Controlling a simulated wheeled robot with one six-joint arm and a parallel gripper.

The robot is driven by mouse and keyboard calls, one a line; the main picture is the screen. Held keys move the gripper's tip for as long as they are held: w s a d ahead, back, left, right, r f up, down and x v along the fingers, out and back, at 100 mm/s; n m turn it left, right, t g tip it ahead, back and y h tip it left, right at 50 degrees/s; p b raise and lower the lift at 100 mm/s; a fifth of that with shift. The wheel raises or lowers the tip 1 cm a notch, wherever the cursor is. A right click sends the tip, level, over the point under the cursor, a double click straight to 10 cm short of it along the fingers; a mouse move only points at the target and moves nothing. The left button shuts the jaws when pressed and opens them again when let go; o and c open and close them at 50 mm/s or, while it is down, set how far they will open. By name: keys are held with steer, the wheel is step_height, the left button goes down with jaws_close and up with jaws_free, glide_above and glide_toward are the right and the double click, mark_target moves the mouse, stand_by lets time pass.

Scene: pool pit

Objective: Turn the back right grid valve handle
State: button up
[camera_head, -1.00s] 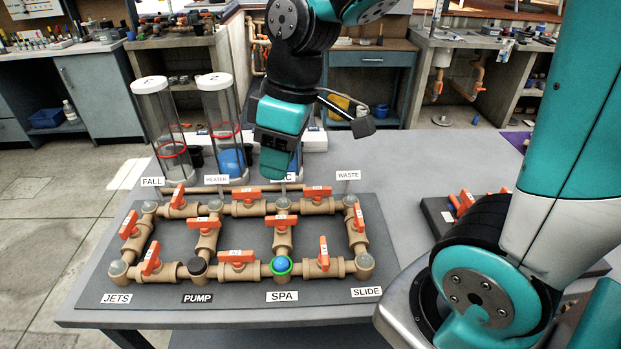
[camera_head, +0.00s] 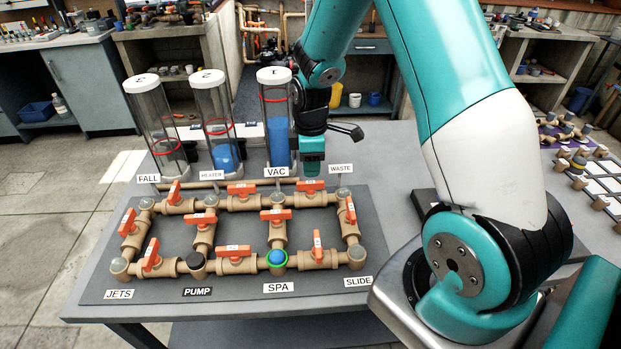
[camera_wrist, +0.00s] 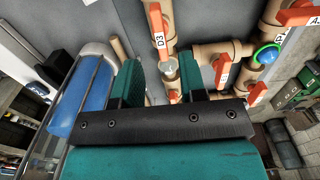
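The back right grid valve handle (camera_head: 311,186) is an orange lever on the tan pipe at the right of the back row, below the WASTE label. It lies roughly along the pipe. My gripper (camera_head: 312,168) points down just above it in the head view; whether it touches cannot be told. In the wrist view, the two teal fingers of my gripper (camera_wrist: 160,82) stand apart, with a pale-capped pipe joint (camera_wrist: 168,69) showing between them. A bit of orange shows low in the gap, mostly hidden by the gripper body.
The VAC cylinder (camera_head: 277,145) with blue fill stands just left of my gripper, and the WASTE label (camera_head: 340,169) just right. Other orange handles, such as the right side one (camera_head: 350,210), are close.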

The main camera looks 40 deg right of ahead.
mark_target(311, 182)
step_height(311, 182, down, 6)
steer(key=shift+f+p, duration=0.1)
steer(key=shift+p, duration=0.3)
jaws_close()
